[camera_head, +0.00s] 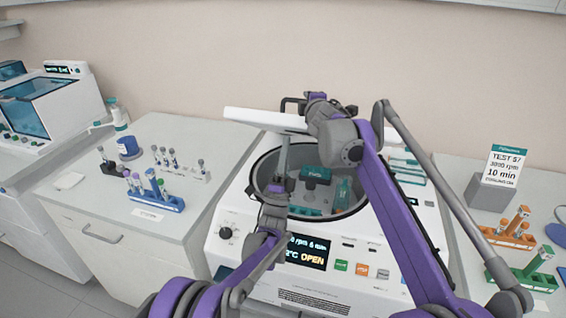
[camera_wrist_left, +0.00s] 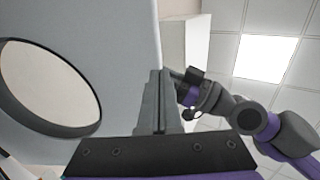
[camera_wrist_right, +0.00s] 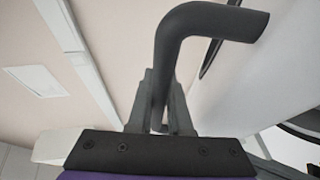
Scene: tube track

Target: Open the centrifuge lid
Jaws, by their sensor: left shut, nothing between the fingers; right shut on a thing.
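The white centrifuge (camera_head: 225,215) stands in the middle with its round bowl open; its screen reads OPEN. Its white lid (camera_head: 258,120) is raised, seen nearly edge-on in the head view. The left wrist view shows the lid's flat face (camera_wrist_left: 100,45) with a round window. My right gripper (camera_head: 305,103) is at the lid's upper edge, shut on the dark bent lid handle (camera_wrist_right: 190,30). My left gripper (camera_head: 284,145) points up just under the lid, shut and empty; its closed fingers (camera_wrist_left: 158,100) are beside the lid face. I cannot tell whether they touch it.
A teal rotor piece (camera_head: 316,174) shows in the bowl. At left, a blue tube rack (camera_head: 160,201) stands on the counter.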

